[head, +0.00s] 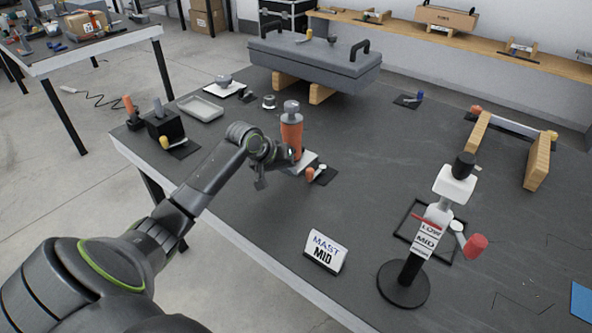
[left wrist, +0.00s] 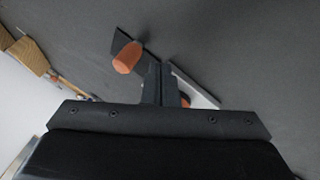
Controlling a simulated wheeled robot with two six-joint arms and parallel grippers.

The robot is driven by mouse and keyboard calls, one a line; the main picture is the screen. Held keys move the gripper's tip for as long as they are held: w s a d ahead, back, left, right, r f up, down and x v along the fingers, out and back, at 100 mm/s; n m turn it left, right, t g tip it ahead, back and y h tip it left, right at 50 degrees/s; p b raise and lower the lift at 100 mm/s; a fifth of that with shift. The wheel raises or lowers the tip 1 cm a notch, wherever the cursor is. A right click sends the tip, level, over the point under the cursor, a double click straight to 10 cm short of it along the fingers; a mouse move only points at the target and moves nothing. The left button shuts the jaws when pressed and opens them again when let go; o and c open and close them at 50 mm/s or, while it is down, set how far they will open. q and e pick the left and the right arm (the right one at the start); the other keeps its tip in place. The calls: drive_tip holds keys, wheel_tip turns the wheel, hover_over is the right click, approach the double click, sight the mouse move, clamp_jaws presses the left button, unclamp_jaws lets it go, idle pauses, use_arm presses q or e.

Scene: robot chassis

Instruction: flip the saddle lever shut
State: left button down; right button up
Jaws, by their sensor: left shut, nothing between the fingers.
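An orange cylinder with a grey cap (head: 291,130) stands upright on a pale base (head: 304,160) near the middle of the table. Beside that base lies a dark plate (head: 326,176) with an orange-knobbed lever (head: 310,174), which I take to be the saddle lever. My left gripper (head: 285,162) is low at the base. In the left wrist view its fingers (left wrist: 163,80) are together and empty, with the orange knob (left wrist: 127,57) just left of them and the pale base (left wrist: 195,88) to the right. Whether they touch the lever is unclear. My right gripper is out of view.
A mast stand (head: 410,270) with LOW and MID labels and a red knob (head: 475,244) stands at the right. A MAST MID card (head: 326,251) stands at the front. A grey case (head: 315,62) on wooden blocks is behind. The table between cylinder and mast is mostly clear.

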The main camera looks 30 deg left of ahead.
sight(310, 174)
use_arm(q)
drive_tip(key=shift+w+d, duration=0.25)
drive_tip(key=shift+d, duration=0.25)
drive_tip(key=shift+w+d, duration=0.25)
drive_tip(key=shift+d, duration=0.2)
